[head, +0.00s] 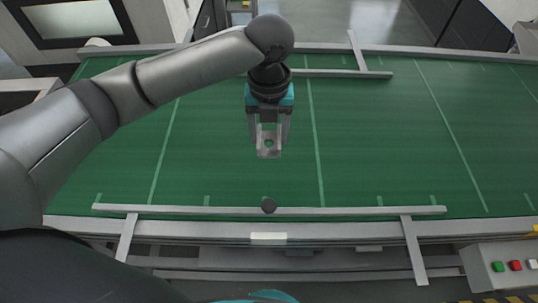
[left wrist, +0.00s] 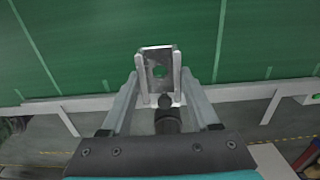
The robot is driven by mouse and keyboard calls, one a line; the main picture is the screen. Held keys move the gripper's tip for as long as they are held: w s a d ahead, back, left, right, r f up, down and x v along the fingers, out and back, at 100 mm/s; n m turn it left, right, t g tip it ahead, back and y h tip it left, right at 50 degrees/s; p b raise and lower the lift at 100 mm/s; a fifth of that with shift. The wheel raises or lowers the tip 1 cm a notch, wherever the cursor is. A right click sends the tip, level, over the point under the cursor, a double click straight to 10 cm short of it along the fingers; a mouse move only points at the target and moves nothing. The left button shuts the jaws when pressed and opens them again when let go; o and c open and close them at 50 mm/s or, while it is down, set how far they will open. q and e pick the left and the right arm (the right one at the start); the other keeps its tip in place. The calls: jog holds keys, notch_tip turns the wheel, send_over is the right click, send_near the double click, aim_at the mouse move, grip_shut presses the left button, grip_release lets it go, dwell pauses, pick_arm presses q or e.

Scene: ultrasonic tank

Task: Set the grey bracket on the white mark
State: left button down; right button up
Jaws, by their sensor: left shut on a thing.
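The grey bracket (head: 268,151) is a small plate with a round hole. My left gripper (head: 269,140) is shut on it and holds it over the green belt, behind the front rail. In the left wrist view the bracket (left wrist: 158,68) sits between the fingertips (left wrist: 157,80). A white mark (head: 268,238) shows on the front frame edge in the head view, below and in front of the bracket. I cannot make it out in the left wrist view. My right gripper is not in view.
The green belt (head: 400,150) is clear. A back rail (head: 345,73) stands behind. A button box (head: 505,265) is at front right.

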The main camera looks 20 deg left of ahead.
pick_arm(q)
notch_tip(320, 180, down, 12)
jog(key=shift+w+r+b, duration=0.1)
jog(key=shift+r+b, duration=0.1)
jog(key=shift+b, duration=0.15)
jog(key=shift+f, duration=0.1)
jog(key=shift+c, duration=0.6)
grip_release()
notch_tip(320, 180, up, 12)
dwell(0.3)
